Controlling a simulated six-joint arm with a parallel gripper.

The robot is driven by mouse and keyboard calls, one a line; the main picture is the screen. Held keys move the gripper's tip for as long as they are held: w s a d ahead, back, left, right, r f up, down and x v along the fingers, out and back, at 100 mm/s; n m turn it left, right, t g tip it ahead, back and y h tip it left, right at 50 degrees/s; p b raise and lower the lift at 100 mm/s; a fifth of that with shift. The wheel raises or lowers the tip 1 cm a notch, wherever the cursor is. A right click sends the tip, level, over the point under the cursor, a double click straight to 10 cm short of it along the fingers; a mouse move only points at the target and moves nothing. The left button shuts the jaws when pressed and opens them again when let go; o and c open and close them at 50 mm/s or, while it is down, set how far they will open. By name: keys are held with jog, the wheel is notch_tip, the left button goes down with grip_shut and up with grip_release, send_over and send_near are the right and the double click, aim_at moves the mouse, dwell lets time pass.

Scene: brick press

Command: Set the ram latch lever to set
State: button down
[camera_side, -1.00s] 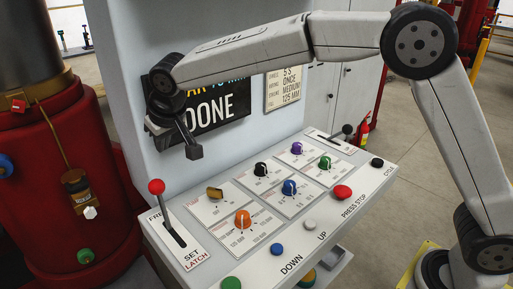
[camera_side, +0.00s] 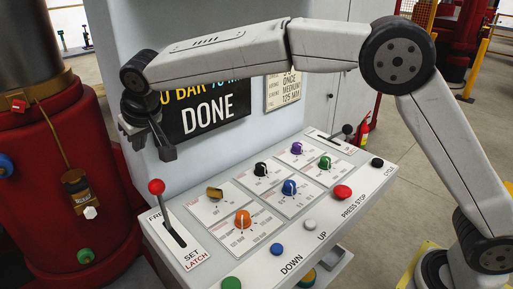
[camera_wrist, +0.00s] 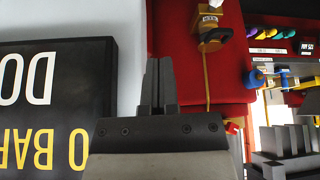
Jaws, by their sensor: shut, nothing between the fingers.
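The latch lever with a red ball knob (camera_side: 156,187) stands at the left end of the sloped panel in the side view. Its shaft rises from a dark slot in a white plate (camera_side: 191,256) marked SET LATCH at the front end. The word at the back end is partly hidden and begins with FR. The knob leans toward that back end. My gripper (camera_side: 168,154) is shut and empty, above and behind the knob and apart from it. In the wrist view my shut fingers (camera_wrist: 159,84) point at the red machine, and the lever does not show.
The panel (camera_side: 222,262) carries several dials and push buttons right of the lever. A dark DONE sign (camera_side: 212,108) hangs on the wall behind my gripper. A red cylinder machine (camera_side: 85,170) stands left of the panel. The air above the panel is clear.

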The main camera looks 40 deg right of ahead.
aim_at(163, 204)
jog(key=x, duration=1)
jog(key=shift+s+d, duration=0.15)
jog(key=shift+s, duration=0.9)
jog(key=shift+s+d, duration=0.15)
jog(key=shift+s, duration=0.9)
jog(key=shift+s, duration=0.1)
